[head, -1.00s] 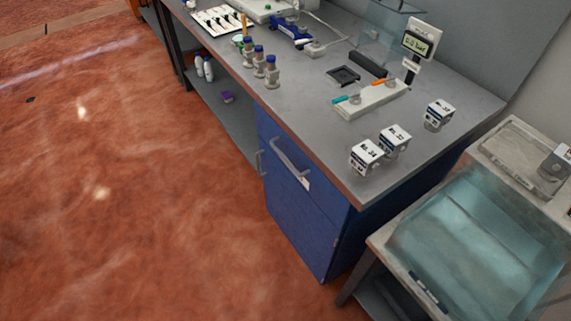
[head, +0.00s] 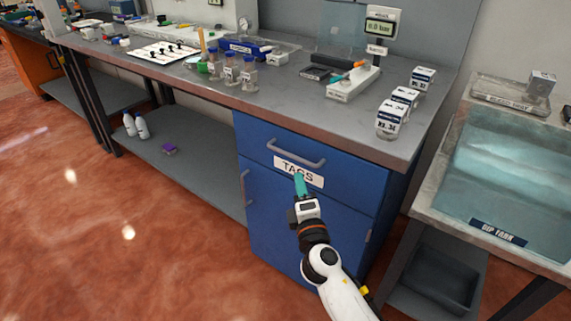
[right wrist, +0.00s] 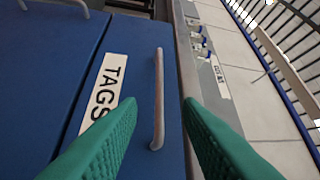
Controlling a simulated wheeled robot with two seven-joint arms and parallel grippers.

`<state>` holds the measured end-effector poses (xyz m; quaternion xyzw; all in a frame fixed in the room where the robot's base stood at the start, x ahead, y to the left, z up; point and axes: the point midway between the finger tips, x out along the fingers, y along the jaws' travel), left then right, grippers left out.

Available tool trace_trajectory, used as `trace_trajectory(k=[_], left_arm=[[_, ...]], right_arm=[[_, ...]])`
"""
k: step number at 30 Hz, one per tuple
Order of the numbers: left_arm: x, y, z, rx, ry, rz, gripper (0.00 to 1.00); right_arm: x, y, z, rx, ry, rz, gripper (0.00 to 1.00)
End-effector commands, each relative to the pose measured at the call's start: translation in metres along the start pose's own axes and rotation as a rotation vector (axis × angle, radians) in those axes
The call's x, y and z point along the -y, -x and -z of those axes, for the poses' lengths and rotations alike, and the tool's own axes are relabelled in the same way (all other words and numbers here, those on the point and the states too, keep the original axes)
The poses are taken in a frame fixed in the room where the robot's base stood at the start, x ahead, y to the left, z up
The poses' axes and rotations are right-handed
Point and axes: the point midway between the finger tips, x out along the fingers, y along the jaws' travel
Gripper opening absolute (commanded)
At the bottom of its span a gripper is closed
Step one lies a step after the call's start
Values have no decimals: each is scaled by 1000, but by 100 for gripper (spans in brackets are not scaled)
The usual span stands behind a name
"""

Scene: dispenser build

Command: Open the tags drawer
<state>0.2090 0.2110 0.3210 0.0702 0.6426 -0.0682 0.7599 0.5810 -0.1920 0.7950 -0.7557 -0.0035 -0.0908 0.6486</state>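The tags drawer (head: 328,165) is the top blue drawer of the cabinet under the bench, and it is shut. Its white TAGS label (head: 299,171) sits below a grey bar handle (head: 296,153). My right gripper (head: 300,180) is in front of the label, just below the handle in the head view. In the right wrist view the green fingers of my right gripper (right wrist: 160,120) are spread apart, with the handle (right wrist: 158,98) showing between them and nothing held. I cannot tell whether the fingers touch the handle. My left gripper is not in view.
A blue cupboard door (head: 305,220) with its own handle is below the drawer. The dip tank (head: 520,180) stands to the right. The floor at left is clear.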

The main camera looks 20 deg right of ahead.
Motion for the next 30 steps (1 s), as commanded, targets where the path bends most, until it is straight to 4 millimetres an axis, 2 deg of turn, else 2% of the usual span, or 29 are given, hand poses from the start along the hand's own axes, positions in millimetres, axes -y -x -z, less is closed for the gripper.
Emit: trace_trajectory(k=[9,15,21,29,30], left_arm=[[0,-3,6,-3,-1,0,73],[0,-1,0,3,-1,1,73],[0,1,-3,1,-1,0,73],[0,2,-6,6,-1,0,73],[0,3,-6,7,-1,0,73]], right_arm=[[0,-64,0,0,-3,0,33],[0,-94,0,1,-4,-1,33],[-1,-105,0,1,-5,-4,33],[-1,-106,0,1,-5,-3,33],[-1,-106,0,1,-5,-3,26]])
